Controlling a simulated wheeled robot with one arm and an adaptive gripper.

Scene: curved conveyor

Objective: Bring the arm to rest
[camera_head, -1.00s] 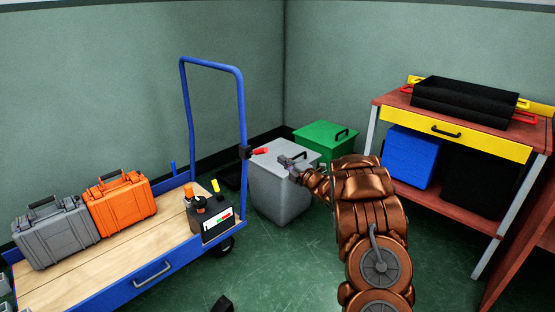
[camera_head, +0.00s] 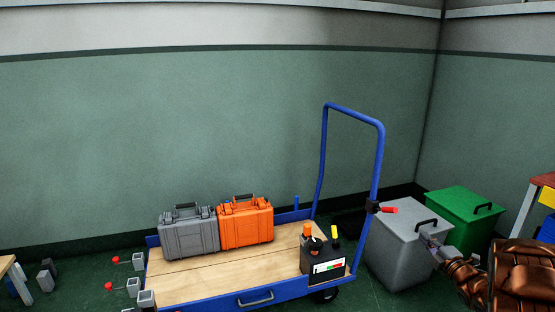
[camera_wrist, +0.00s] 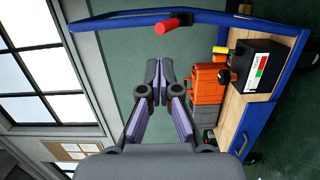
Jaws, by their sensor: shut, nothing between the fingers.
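My gripper (camera_wrist: 157,84) is shut and empty in the wrist view, its two dark fingertips together at the middle. In the head view my gripper (camera_head: 427,239) is small at the right, in front of the grey bin and close to its black handle; I cannot tell whether it touches the bin. My copper-coloured arm reaches in from the lower right corner, partly cut off by the frame.
A blue cart (camera_head: 275,297) holds a grey case (camera_head: 190,238), an orange case (camera_head: 246,226) and a black battery-like box (camera_head: 318,262). Its upright handle (camera_head: 377,165) stands left of the grey bin (camera_head: 390,245). A green bin (camera_head: 462,217) stands behind.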

